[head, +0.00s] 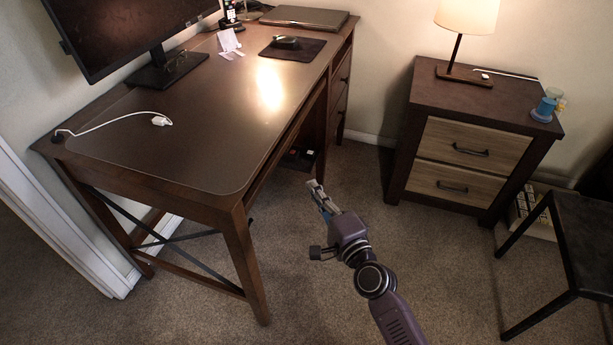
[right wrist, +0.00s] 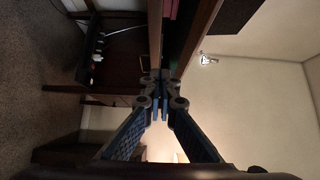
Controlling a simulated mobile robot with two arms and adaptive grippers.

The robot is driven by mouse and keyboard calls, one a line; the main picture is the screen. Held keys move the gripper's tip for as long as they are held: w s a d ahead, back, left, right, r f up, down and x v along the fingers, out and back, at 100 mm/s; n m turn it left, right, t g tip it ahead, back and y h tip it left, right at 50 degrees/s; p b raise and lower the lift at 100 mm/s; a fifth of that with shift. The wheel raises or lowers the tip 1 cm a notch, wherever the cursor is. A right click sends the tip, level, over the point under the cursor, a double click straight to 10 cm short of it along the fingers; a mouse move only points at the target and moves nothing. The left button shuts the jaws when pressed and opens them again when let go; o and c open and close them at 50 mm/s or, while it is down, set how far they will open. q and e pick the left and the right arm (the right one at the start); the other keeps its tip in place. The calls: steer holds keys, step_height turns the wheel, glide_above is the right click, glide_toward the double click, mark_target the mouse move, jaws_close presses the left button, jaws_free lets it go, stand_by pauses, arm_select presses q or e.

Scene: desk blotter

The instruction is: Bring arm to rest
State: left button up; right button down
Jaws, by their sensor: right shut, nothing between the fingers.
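My right arm comes in from the bottom of the head view. My right gripper (head: 318,192) is in the open space over the carpet, to the right of the desk's front leg, and it looks empty. In the right wrist view its two fingers (right wrist: 160,85) meet at the tips, shut with nothing visible between them. My left gripper is in neither view. The desk (head: 190,125) with its blotter stands on the left of the head view.
A monitor (head: 130,30), a white cable plug (head: 161,120), a mouse (head: 287,43) and a closed laptop (head: 305,17) are on the desk. A nightstand (head: 465,105) with a lamp (head: 467,15) stands at the right. A dark stool (head: 585,235) is at the right edge. Carpet (head: 400,255) between them is clear.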

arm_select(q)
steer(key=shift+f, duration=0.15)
arm_select(e)
steer(key=shift+s+d+f, duration=0.1)
steer(key=shift+s+d, duration=0.05)
steer(key=shift+s, duration=0.25)
